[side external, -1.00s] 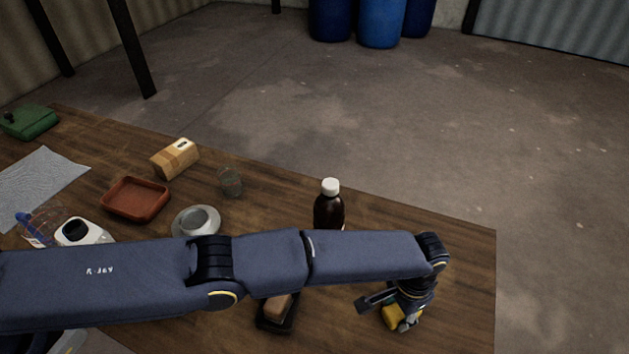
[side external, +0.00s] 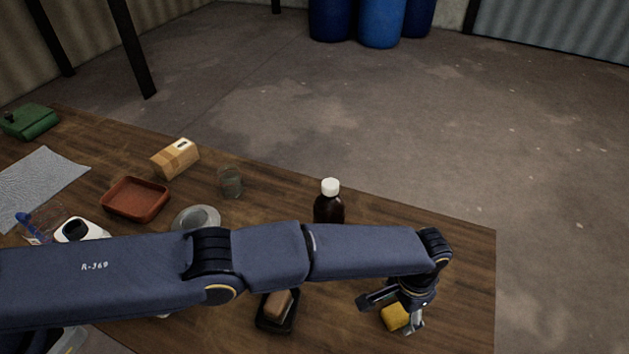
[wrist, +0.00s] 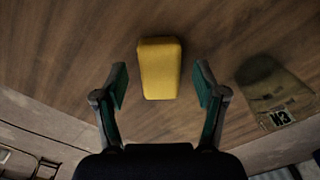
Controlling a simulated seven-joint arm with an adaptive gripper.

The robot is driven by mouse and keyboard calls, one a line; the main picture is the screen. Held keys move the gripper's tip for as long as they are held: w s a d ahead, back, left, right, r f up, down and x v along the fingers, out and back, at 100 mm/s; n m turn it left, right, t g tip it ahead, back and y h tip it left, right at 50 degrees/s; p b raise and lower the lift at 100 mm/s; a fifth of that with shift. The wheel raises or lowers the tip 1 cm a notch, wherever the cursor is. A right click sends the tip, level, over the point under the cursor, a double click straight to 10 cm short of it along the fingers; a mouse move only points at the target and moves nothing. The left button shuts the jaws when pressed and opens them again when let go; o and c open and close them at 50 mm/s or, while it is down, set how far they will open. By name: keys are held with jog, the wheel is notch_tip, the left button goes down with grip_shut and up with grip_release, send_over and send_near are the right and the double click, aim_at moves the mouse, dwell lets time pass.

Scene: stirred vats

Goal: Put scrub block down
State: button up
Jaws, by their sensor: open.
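The yellow scrub block (side external: 395,317) lies on the wooden table near its right end, partly under my gripper (side external: 413,312). In the wrist view the block (wrist: 160,68) lies flat on the wood, between and slightly beyond the green-padded fingertips. My gripper (wrist: 160,84) is open, with a gap on each side of the block. Neither finger appears to touch it.
A brown bottle with a white cap (side external: 329,208) stands behind my arm. A black dish with a brown block (side external: 279,304) is left of my gripper. A red tray (side external: 136,200), a glass (side external: 231,182) and a tan block (side external: 175,158) are farther left. The table's right edge is close.

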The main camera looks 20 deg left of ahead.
notch_tip(320, 180, up, 10)
notch_tip(320, 180, up, 7)
send_over(397, 313)
jog(key=w+a, duration=0.4)
jog(key=w+a+r+n+t+h, duration=0.1)
jog(key=w+a+r+n+t, duration=0.2)
jog(key=a+r, duration=1.6)
jog(key=s+a+r+n, duration=0.2)
jog(key=s+a, duration=0.3)
jog(key=a, duration=0.3)
jog(key=s+a+r+n, duration=0.1)
jog(key=s+a+r, duration=0.25)
jog(key=a, duration=0.55)
jog(key=s+a+f+n+t, duration=0.1)
jog(key=s+a+f, duration=0.1)
jog(key=s, duration=0.3)
jog(key=s+a+f+n, duration=0.1)
jog(key=s+a+f, duration=0.1)
jog(key=s+a, duration=0.2)
jog(key=s+a+f+n+t+y, duration=0.1)
jog(key=s+a, duration=0.2)
jog(key=s, duration=0.2)
jog(key=shift+s+f+t, duration=0.3)
jog(key=shift+s+f, duration=0.05)
jog(key=shift+f, duration=0.05)
